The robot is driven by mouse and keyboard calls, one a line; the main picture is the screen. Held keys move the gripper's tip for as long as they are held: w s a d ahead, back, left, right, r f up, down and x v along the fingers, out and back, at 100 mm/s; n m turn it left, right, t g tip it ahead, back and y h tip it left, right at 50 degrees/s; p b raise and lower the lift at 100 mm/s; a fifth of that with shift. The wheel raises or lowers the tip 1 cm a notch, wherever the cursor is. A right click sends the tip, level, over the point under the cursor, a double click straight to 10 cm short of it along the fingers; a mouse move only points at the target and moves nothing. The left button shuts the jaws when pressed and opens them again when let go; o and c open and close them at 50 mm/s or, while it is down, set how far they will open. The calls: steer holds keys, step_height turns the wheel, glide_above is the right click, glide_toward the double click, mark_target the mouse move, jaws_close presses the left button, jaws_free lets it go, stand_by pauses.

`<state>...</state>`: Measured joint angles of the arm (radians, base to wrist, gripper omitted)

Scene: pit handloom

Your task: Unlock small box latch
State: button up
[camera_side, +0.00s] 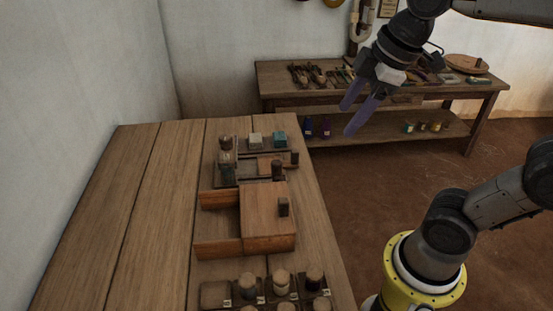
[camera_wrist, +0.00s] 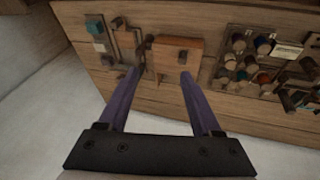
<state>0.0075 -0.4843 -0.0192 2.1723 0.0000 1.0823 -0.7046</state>
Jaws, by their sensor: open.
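A small wooden box (camera_side: 218,246) sits on the near table, its left part open at the top. A flat wooden lid (camera_side: 262,222) covers its right part and carries a dark block-shaped knob (camera_side: 283,207). Just behind it is a flat frame (camera_side: 249,181) with several dark upright pegs. I cannot tell for sure which dark piece is the latch. My gripper (camera_side: 353,113) is open and empty, in the air to the right of and well above the table. In the wrist view the gripper (camera_wrist: 160,74) has the box (camera_wrist: 175,54) beyond its fingers.
Several round-topped pegs stand in a tray (camera_side: 215,295) at the table's front. Pale and teal blocks (camera_side: 279,139) lie at the back. The table's left side is bare. A workbench (camera_side: 285,72) with tools stands behind, against the wall.

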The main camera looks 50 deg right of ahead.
steer(key=w+n+g, duration=0.2)
steer(key=w+n, duration=0.2)
steer(key=w, duration=0.8)
steer(key=g, duration=0.2)
glide_toward(276, 162)
steer(key=shift+n, duration=0.3)
step_height(276, 162, down, 9)
steer(key=shift+w+f, duration=0.1)
steer(key=shift+c, duration=0.3)
jaws_close()
